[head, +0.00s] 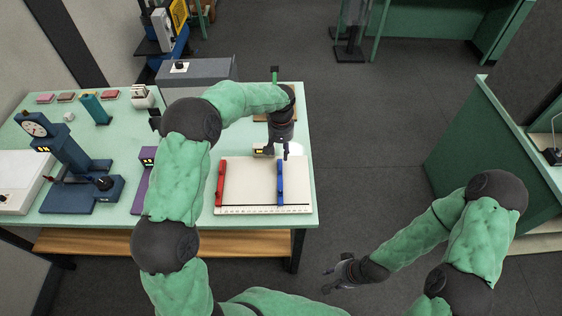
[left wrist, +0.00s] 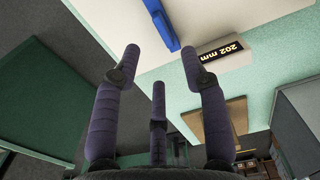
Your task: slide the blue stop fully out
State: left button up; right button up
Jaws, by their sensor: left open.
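The blue stop (head: 280,183) is a narrow upright bar across the right part of a cream board (head: 250,184). A red stop (head: 220,183) stands parallel near the board's left edge. In the left wrist view the blue stop (left wrist: 162,24) shows at the top, beyond the fingertips. My left gripper (head: 285,153) is open and empty, just beyond the blue stop's far end, apart from it. Its spread fingers also show in the left wrist view (left wrist: 160,62). My right gripper (head: 332,274) is open and empty over the floor, away from the table.
A small display (head: 262,150) at the board's far edge reads 202 mm in the left wrist view (left wrist: 223,52). A scale (head: 262,210) runs along the near edge. Left of the board stand a purple device (head: 143,180) and a blue dial gauge (head: 62,150). The table's right edge is close.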

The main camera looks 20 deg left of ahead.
aim_at(280, 179)
pick_arm(q)
notch_tip(280, 179, down, 9)
jog(key=shift+w, duration=0.1)
dwell(0.3)
grip_shut()
